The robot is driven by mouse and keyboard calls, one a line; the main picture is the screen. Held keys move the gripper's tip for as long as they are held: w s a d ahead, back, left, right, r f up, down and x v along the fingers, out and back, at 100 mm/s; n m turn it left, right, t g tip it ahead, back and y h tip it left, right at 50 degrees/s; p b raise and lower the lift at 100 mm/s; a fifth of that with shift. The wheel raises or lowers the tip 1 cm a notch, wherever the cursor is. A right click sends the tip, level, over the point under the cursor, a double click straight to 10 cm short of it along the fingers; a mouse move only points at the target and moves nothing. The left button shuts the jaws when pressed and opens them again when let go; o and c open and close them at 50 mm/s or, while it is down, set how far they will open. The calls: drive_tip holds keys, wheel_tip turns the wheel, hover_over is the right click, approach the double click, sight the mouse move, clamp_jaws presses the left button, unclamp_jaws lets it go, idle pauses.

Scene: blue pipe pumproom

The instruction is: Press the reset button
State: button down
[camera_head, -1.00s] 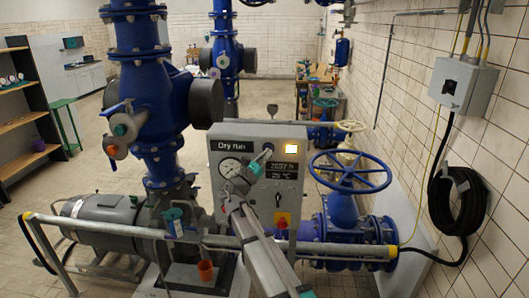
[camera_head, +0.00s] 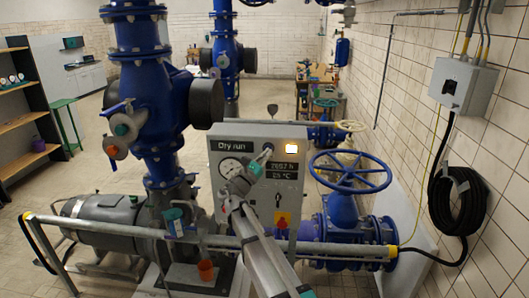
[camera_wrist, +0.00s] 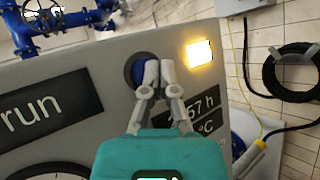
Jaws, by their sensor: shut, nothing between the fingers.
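The grey control panel (camera_head: 222,162) stands in the middle, with a "Dry run" label and a gauge on its face. In the wrist view a round blue button (camera_wrist: 139,68) in a dark ring sits between the label and the lit lamp. My gripper (camera_wrist: 152,66) is shut and empty, its fingertips over the right part of the button. I cannot tell whether they touch it. In the head view my gripper (camera_head: 267,149) is at the panel's upper middle and hides the button.
A yellow-lit lamp (camera_head: 290,147) is right of the button, above the digital displays (camera_head: 281,171). A red-and-yellow switch (camera_head: 282,219) is lower on the panel. A blue handwheel (camera_head: 350,172) is close on the right, and a grey rail (camera_head: 130,231) crosses the front.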

drive_tip(key=shift+w, duration=0.45)
idle(0.4)
drive_tip(key=shift+s, duration=0.45)
idle(0.6)
drive_tip(key=s, duration=0.6)
idle(0.5)
drive_tip(key=shift+a, duration=0.1)
idle(0.4)
